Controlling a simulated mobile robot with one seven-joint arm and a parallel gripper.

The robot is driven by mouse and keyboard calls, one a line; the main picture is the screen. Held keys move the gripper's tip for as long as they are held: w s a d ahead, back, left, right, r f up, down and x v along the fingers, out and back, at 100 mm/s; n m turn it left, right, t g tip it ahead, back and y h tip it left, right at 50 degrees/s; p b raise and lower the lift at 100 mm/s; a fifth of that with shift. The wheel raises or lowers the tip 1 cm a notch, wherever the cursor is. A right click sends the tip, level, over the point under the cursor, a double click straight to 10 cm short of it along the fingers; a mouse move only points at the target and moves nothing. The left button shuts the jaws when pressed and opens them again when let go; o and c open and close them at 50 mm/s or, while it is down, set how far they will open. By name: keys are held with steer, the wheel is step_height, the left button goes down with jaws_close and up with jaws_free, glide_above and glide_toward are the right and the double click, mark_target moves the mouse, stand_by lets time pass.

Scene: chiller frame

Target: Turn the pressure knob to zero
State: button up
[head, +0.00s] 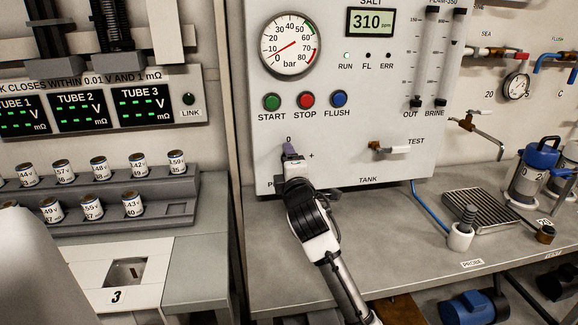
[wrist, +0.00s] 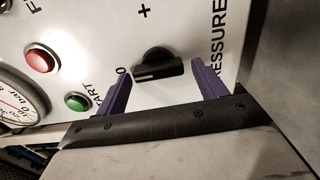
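The black pressure knob (wrist: 160,66) is on the white panel, in the wrist view. A pale line on it points left, roughly towards the printed "0". The "+" mark is above it in that view, and the "PRESSURE" label is to the right. My gripper (wrist: 162,88) is open, with one purple finger on each side of the knob and gaps visible between. In the head view my gripper (head: 290,152) is at the panel just below the "0" mark and hides the knob.
The bar gauge (head: 291,45) has its red needle lying towards the lower left, near the low numbers. The START (head: 271,102), STOP (head: 306,100) and FLUSH (head: 339,99) buttons sit above the knob. A test tap (head: 390,148) is to the right, and the grey bench (head: 330,250) lies below.

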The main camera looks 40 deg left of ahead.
steer(key=shift+d, duration=0.1)
steer(key=b+v, duration=0.2)
steer(key=v, duration=1.1)
steer(key=shift+s+d+b, duration=0.15)
steer(key=shift+s+b, duration=0.1)
steer(key=shift+b, duration=0.1)
